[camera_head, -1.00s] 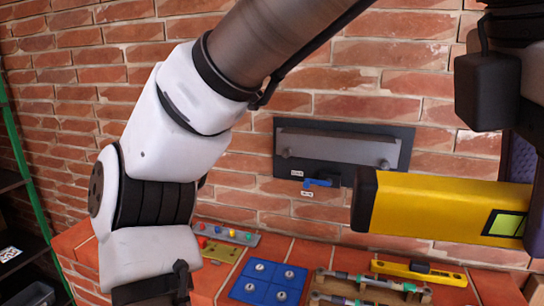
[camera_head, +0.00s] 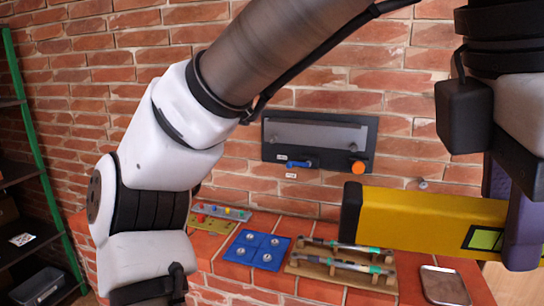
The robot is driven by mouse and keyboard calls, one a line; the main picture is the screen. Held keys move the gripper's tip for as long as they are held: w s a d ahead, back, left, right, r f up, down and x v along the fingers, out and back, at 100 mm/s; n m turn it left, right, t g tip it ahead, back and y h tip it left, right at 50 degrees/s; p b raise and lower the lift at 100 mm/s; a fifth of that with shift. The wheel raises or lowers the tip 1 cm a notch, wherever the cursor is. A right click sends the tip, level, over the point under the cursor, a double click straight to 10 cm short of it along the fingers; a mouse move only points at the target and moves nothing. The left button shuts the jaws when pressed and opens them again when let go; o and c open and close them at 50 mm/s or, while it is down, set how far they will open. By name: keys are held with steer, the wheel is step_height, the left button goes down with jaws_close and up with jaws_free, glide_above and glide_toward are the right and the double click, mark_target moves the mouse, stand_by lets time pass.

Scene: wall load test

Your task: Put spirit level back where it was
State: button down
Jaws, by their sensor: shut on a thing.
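My gripper (camera_head: 514,215) is at the right of the head view, with purple fingers. It is shut on the yellow spirit level (camera_head: 410,215), near the level's right part. The level has a black end cap at its left and a green vial window by the fingers. It is held roughly horizontal, dipping slightly to the right, in front of the brick wall and above the bench. Its right end is hidden by the gripper or out of view.
A dark wall panel (camera_head: 320,128) has a blue handle and orange knob. A screw-like fitting (camera_head: 423,184) is on the wall. The brick-topped bench holds a blue tray (camera_head: 243,263), a wooden tool rack (camera_head: 297,264) and a phone-like slab (camera_head: 443,285). Dark shelves (camera_head: 25,240) stand left.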

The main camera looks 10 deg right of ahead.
steer(key=w+a+f+m+g+b, duration=0.1)
steer(key=w+a+f+m, duration=0.3)
steer(key=f, duration=2.3)
steer(key=w+a+f+m+g+y, duration=0.1)
steer(key=w+a+f+m, duration=0.3)
steer(key=w+a+f, duration=0.6)
steer(key=w+a+f+m+g+b, duration=0.1)
steer(key=w+a+f+m, duration=0.2)
steer(key=w+f, duration=1.5)
steer(key=a+f, duration=0.2)
steer(key=f, duration=1.1)
steer(key=a+f, duration=0.2)
steer(key=f, duration=1.1)
steer(key=shift+f+m+y+b, duration=0.25)
steer(key=shift+m+y+b, duration=0.05)
steer(key=shift+m, duration=0.1)
steer(key=shift+a, duration=0.15)
